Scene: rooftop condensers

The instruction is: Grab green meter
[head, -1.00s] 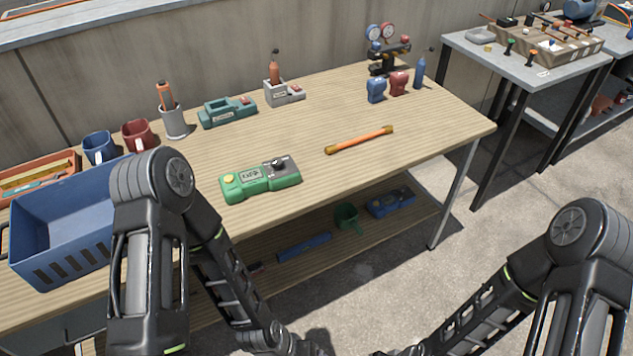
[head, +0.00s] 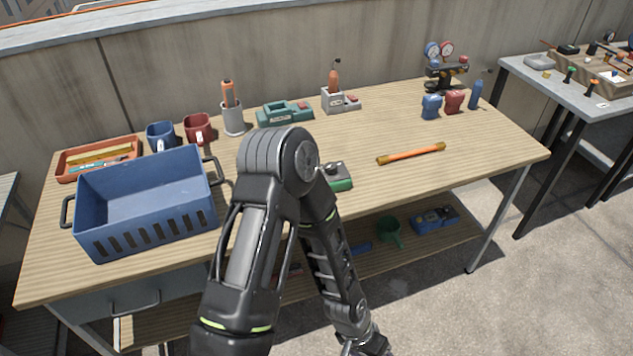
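The green meter lies on the wooden workbench (head: 480,165), near its front edge. In the head view only its right end (head: 341,184), green with a grey part and a dark knob, shows past my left arm. The rest of the meter is hidden behind the arm's elbow. My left arm comes down in front of the bench, and its wrist reaches the bottom edge of the picture. The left gripper is below the picture. My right arm and gripper are out of view.
A blue crate (head: 148,225) stands left of the meter. An orange-and-yellow rod (head: 411,153) lies to its right. Mugs (head: 197,129), a teal device (head: 285,113) and a gauge stand (head: 446,72) are at the back. A lower shelf holds a green cup (head: 389,231) and a blue meter (head: 435,220).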

